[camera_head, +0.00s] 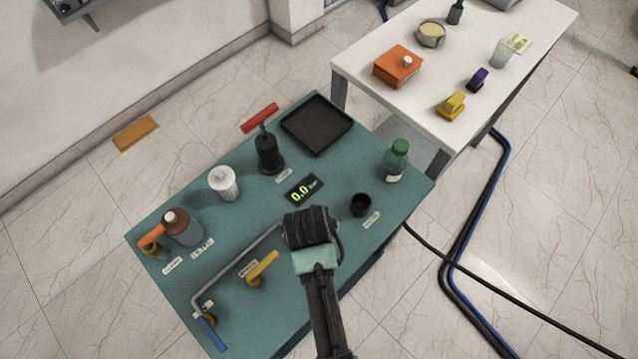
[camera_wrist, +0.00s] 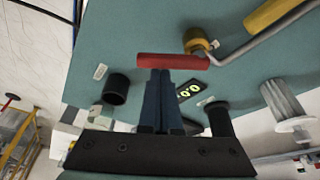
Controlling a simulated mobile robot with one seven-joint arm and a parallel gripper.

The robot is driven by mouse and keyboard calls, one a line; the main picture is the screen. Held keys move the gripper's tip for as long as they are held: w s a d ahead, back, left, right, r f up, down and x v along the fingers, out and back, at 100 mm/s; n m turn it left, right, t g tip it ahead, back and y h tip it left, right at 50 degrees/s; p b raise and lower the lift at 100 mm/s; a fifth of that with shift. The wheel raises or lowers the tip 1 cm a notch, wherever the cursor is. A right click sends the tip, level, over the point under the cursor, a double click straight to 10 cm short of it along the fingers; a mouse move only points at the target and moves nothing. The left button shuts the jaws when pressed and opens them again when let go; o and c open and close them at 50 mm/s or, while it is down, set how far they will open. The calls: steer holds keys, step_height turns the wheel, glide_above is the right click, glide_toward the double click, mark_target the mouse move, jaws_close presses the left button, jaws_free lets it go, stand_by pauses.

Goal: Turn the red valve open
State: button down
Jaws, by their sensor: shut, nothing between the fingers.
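The red valve handle (camera_wrist: 170,62) shows in the wrist view as a red bar lying crosswise at my fingertips. Its right end reaches a brass fitting (camera_wrist: 196,40) at the end of a grey pipe (camera_wrist: 262,36). My gripper (camera_wrist: 161,72) is shut and empty, its two dark fingers side by side. The tips meet the bar's edge in the picture; I cannot tell whether they touch it. In the head view my gripper (camera_head: 311,228) is over the right end of the pipe (camera_head: 240,262) and hides the red valve and my fingertips.
On the teal bench (camera_head: 225,325) are a yellow-handled valve (camera_head: 262,268), a blue handle (camera_head: 206,333), a display reading 0.0 (camera_head: 301,190), a black cup (camera_head: 361,205), a red-topped black pump (camera_head: 268,152), a green-capped bottle (camera_head: 396,160) and a black tray (camera_head: 317,124).

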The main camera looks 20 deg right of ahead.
steer(key=shift+s+a+m+p, duration=0.1)
steer(key=shift+s+m+p, duration=0.2)
steer(key=shift+m, duration=0.3)
steer(key=shift+s+a+m+g+h+p, duration=0.15)
steer(key=shift+m+h+p, duration=0.1)
steer(key=shift+m, duration=0.15)
steer(key=shift+s+m+g+h+p, duration=0.1)
steer(key=shift+m+g+h+p, duration=0.1)
steer(key=shift+m, duration=0.2)
steer(key=m, duration=0.2)
steer(key=shift+s+a+m+g+p, duration=0.3)
steer(key=shift+s+a+g+p, duration=0.05)
steer(key=shift+s+p, duration=0.05)
steer(key=shift+s+a, duration=0.2)
